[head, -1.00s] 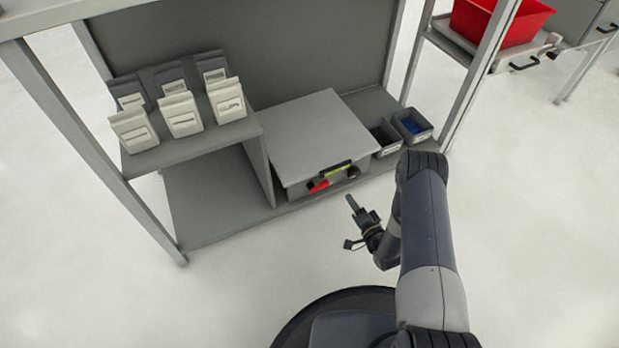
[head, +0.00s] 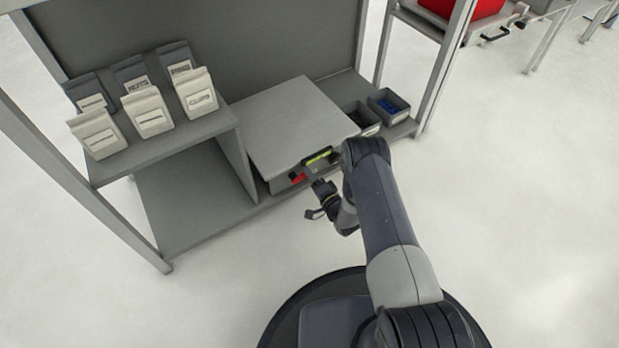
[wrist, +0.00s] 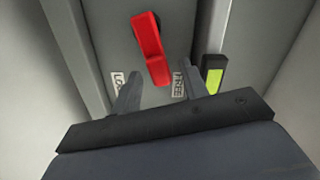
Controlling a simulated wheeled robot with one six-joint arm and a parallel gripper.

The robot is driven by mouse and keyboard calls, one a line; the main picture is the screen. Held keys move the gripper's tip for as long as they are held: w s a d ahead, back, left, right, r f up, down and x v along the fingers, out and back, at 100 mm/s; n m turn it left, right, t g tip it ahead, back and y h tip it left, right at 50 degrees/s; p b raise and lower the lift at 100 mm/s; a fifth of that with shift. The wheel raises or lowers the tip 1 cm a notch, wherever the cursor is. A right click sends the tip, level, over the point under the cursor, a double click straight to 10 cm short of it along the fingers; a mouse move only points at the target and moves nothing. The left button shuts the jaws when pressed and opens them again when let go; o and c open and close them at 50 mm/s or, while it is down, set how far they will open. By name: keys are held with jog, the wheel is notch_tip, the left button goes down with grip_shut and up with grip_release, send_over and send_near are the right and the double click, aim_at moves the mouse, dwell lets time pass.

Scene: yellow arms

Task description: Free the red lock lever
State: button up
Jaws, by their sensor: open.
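The red lock lever (wrist: 150,52) is on the front of the grey box, between a label on its left that seems to read "LOCK" (wrist: 119,82) and a "FREE" label (wrist: 179,84) on its right. It tilts slightly, its lower end toward the right. In the head view only a bit of the red lever (head: 297,177) shows beside my arm. My gripper (wrist: 158,85) is open, its two fingers apart, one on each side below the lever's lower end. I cannot tell whether a finger touches it. In the head view my gripper (head: 314,176) is at the box front, partly hiding it.
The grey box (head: 290,120) stands on the low shelf. A black handle with a yellow-green strip (wrist: 214,75) is right of the lever. Two small bins, one with blue parts (head: 388,104), stand right of the box. Pale bags (head: 148,112) stand on the left shelf.

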jog(key=shift+w+a, duration=0.2)
jog(key=shift+w, duration=0.1)
jog(key=shift+c, duration=0.3)
grip_shut()
